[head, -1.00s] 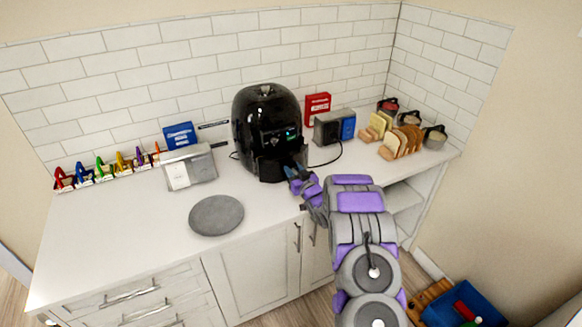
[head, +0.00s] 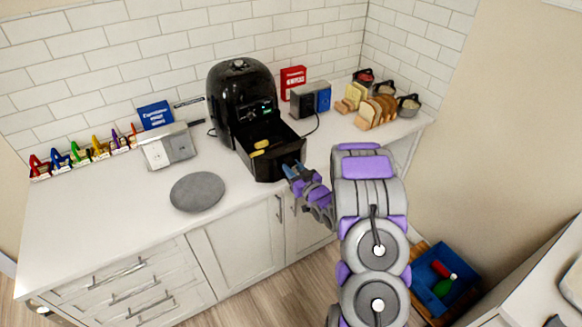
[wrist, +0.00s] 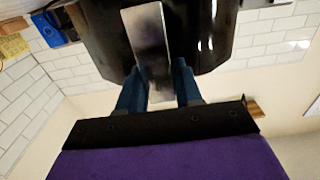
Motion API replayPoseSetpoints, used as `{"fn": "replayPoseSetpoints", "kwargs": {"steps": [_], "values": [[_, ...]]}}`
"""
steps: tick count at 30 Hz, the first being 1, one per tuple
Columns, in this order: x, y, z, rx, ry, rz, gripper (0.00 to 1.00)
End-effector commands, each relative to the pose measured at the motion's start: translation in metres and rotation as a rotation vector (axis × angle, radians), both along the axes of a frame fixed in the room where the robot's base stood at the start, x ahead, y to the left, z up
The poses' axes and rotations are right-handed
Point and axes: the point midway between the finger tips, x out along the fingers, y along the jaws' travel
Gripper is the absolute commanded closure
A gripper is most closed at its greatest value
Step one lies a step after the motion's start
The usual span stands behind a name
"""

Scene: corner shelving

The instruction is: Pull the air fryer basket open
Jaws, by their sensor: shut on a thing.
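The black air fryer (head: 240,88) stands on the counter against the tiled wall. Its basket (head: 276,160) is drawn out well in front of the body, and its open top shows yellow pieces (head: 259,149) inside. My gripper (head: 293,172) is at the front of the basket, shut on its handle. In the wrist view the grey handle (wrist: 148,40) lies between my two blue fingers (wrist: 158,85), with the dark basket front behind it. The fingertips' exact contact is partly hidden in the head view.
A round grey plate (head: 198,191) lies on the counter left of the basket. A grey-white box (head: 170,148) stands behind it. Sliced bread (head: 377,110) and jars are at the right. The front left counter is clear. A blue bin (head: 444,284) stands on the floor at right.

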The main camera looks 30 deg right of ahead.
Motion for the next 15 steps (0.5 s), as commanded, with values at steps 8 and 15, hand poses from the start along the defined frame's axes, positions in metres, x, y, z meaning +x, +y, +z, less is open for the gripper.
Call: {"fn": "replayPoseSetpoints", "kwargs": {"steps": [8, 15], "values": [[0.0001, -0.0019, 0.0024, -0.002, -0.005, -0.004, 1.0], [0.0003, -0.0012, 0.0013, -0.001, -0.003, -0.002, 0.45]]}}
